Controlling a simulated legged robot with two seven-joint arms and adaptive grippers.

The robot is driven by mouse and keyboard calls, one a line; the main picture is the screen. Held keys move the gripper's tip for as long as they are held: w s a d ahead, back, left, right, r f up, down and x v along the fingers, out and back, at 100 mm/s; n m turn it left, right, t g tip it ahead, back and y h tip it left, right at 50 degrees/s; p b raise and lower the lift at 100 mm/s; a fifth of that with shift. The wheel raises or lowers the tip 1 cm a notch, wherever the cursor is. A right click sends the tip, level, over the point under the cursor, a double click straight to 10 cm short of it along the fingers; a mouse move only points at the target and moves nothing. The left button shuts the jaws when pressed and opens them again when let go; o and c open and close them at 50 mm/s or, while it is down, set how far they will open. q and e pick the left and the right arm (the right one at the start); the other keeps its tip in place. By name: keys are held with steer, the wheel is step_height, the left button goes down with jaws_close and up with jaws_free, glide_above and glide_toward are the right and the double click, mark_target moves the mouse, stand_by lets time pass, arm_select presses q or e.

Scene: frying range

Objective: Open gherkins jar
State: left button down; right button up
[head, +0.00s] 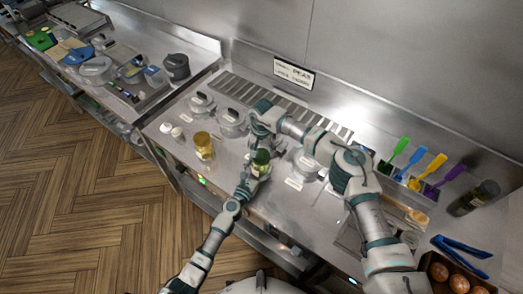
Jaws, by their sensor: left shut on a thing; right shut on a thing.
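The gherkins jar (259,171), small with a dark green top, stands upright or nearly so near the front edge of the steel counter. My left gripper (249,180) reaches up from below and is shut on the side of the jar. My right gripper (261,146) comes down from above and is shut at the jar's green lid (262,156). The grippers hide part of the jar and lid, and I cannot tell whether the lid is loose.
A yellow jar (203,146) and two small white shakers (171,131) stand to the left. Lidded pots (232,121) sit behind and beside the grippers. Coloured spatulas (416,165), a dark bottle (474,198), blue tongs (461,246) and an egg box (433,258) lie right.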

mark_target(262, 152)
arm_select(q)
steer(key=shift+f, duration=0.1)
arm_select(e)
steer(key=shift+a+r, duration=0.1)
steer(key=shift+r, duration=0.05)
steer(key=shift+r, duration=0.95)
steer(key=shift+r, duration=2)
arm_select(q)
jaws_free()
